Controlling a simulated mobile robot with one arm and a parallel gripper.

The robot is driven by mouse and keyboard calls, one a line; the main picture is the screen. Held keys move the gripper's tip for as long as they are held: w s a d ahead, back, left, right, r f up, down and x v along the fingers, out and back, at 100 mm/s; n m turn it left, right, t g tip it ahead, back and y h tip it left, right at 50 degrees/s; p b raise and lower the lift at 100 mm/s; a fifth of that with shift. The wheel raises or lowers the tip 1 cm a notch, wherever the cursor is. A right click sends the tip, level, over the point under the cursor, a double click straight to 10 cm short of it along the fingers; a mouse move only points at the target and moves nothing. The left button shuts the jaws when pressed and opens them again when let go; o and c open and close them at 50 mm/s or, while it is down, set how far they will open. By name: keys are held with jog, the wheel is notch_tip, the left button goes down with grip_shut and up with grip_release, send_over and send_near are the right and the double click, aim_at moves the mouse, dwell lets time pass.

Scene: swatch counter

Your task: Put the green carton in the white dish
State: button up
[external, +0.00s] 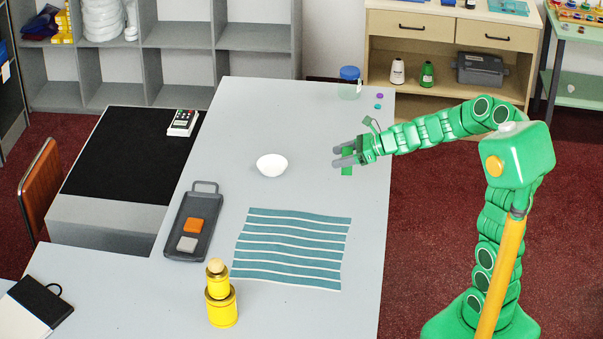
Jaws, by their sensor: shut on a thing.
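The white dish (271,166) is a small round bowl on the grey counter, left of my gripper. My gripper (339,156) reaches in from the right with its grey fingers pointing left. It is shut on the green carton (347,171), of which a small green part shows just below the fingers. The rest of the carton is hidden by the fingers. The carton is apart from the dish, to its right in the picture. Its height above the counter is hard to tell from this view.
A dark tray (178,246) holds an orange block (193,225) and a grey block (187,244). A teal striped cloth (292,248) lies in front of the dish. A yellow mill (221,295) stands near. A blue-lidded jar (350,83) stands far back. Counter between gripper and dish is clear.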

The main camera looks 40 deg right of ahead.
jog(key=w+n+g, duration=0.1)
jog(key=w, duration=0.7)
jog(key=n+g+y, duration=0.2)
jog(key=n+g, duration=0.1)
send_over(269, 170)
jog(key=shift+s+f, duration=0.2)
jog(key=shift+f, duration=4.25)
jog(key=shift+w+a+f, duration=0.1)
jog(key=shift+w+f, duration=0.05)
jog(key=shift+f, duration=1.65)
jog(key=shift+f, duration=0.1)
